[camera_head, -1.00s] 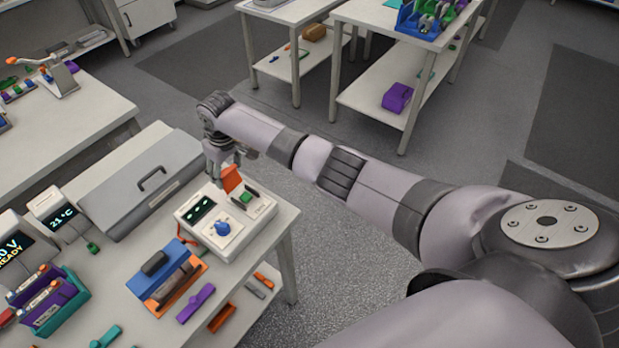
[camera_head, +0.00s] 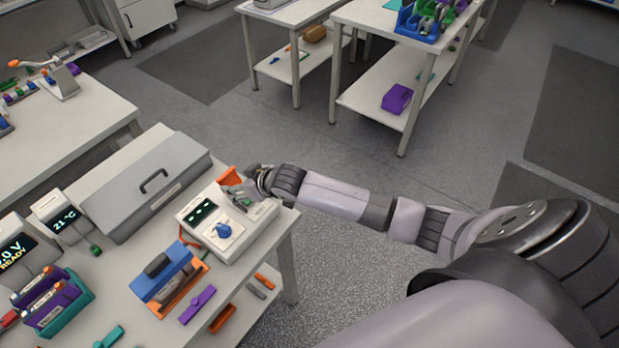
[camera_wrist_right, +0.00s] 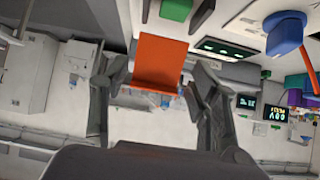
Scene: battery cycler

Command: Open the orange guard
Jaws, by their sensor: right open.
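The white cycler box (camera_head: 258,225) stands at the right end of the near bench, with a dark display (camera_head: 205,211) and a blue knob (camera_head: 223,229). The orange guard (camera_head: 230,177) is a small flap standing up, tilted, at the box's far edge. My right gripper (camera_head: 243,193) is at the guard, reaching in from the right and partly covering the box top. In the wrist view the orange guard (camera_wrist_right: 161,62) lies between the two spread fingers of the right gripper (camera_wrist_right: 161,78); I cannot tell whether they touch it. My left gripper is not in view.
A grey lidded case (camera_head: 150,190) stands left of the box. A blue and orange holder (camera_head: 165,275), a purple piece (camera_head: 197,305) and a teal rack (camera_head: 65,310) lie in front. A green block (camera_wrist_right: 176,8) shows above the guard in the wrist view. Open floor lies right of the bench.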

